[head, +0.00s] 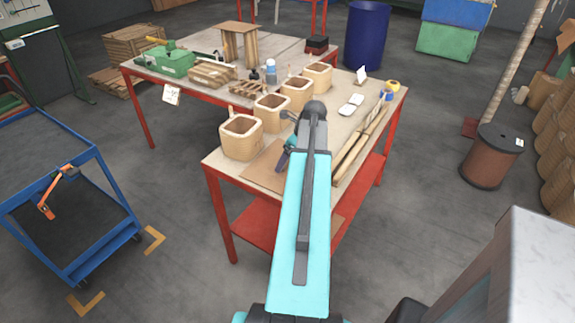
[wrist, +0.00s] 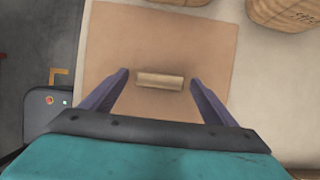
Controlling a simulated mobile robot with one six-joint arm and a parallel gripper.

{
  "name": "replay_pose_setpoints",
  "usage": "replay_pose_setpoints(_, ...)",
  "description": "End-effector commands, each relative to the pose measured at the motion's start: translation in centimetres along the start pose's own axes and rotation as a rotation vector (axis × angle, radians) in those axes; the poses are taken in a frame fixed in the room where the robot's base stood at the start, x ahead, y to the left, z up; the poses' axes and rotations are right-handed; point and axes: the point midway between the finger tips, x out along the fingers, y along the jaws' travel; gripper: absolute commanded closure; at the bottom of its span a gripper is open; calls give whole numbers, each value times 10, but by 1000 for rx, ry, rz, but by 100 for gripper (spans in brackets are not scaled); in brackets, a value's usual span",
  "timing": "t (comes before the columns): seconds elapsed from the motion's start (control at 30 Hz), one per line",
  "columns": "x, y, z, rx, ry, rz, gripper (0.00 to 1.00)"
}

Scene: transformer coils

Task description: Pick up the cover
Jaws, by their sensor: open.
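The cover (wrist: 190,45) is a flat brown square sheet with a short wooden bar (wrist: 160,79) as a handle in its middle. In the head view the cover (head: 262,168) lies at the near corner of the wooden table, partly hidden by my arm. My gripper (wrist: 159,77) is open over the cover. Its two purple fingers stand to the left and right of the handle, apart from it in the picture. I cannot tell how high the fingertips are above the cover. In the head view my gripper (head: 285,158) is mostly hidden behind my arm.
Several square wound coils (head: 241,137) stand in a row behind the cover. Long wooden sticks (head: 360,145) lie to the right on the red-legged table (head: 350,105). A blue cart (head: 70,190) stands at left and a brown spool (head: 491,157) at right. Floor between is clear.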

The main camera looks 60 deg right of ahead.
Motion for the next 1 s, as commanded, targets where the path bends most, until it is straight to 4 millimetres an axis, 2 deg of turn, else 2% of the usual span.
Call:
replay_pose_setpoints(0.47,0,0,0,0,0,0,20)
replay_pose_setpoints(0.8,-1,0,0,0,-1,0,73)
replay_pose_setpoints(1.0,-1,0,0,1,-1,0,73)
